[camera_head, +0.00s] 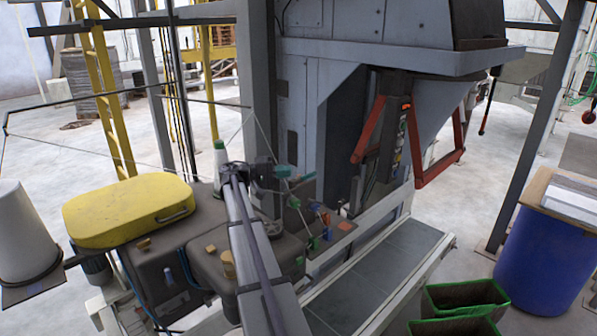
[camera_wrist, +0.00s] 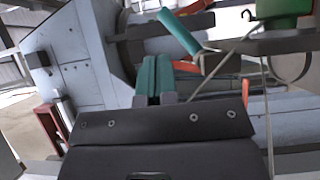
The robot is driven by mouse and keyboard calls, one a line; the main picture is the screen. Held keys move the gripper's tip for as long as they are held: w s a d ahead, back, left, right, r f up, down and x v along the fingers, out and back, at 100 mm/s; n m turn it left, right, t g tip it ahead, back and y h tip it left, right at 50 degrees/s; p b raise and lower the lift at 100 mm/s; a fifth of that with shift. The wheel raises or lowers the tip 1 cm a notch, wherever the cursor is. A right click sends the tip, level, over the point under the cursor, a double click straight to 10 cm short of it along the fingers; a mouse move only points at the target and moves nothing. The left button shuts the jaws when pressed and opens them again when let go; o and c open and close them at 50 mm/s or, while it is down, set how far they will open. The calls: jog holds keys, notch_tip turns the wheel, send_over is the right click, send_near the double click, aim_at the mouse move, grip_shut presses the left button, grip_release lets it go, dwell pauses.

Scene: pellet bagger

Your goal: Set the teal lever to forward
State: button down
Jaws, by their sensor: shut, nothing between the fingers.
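The teal lever (camera_wrist: 179,32) shows in the wrist view as a teal rod slanting up and to the left, just beyond and right of my fingertips. My gripper (camera_wrist: 156,62) has its two green-tipped fingers pressed together with nothing between them. A gap seems to show between the fingertips and the lever; contact cannot be told for sure. In the head view my gripper (camera_head: 281,170) is beside the machine, with teal-green parts close by. The lever is too small there to tell apart from my fingertips, and its exact setting cannot be read.
Orange-red pieces and a green knob (camera_wrist: 283,7) lie near the lever. A thin cable hangs at right in the wrist view. A yellow-lidded unit (camera_head: 130,208) stands left, a conveyor (camera_head: 375,275) right, and a blue drum (camera_head: 540,255) at far right.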

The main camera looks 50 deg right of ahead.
jog(key=v, duration=0.5)
jog(key=shift+a, duration=0.15)
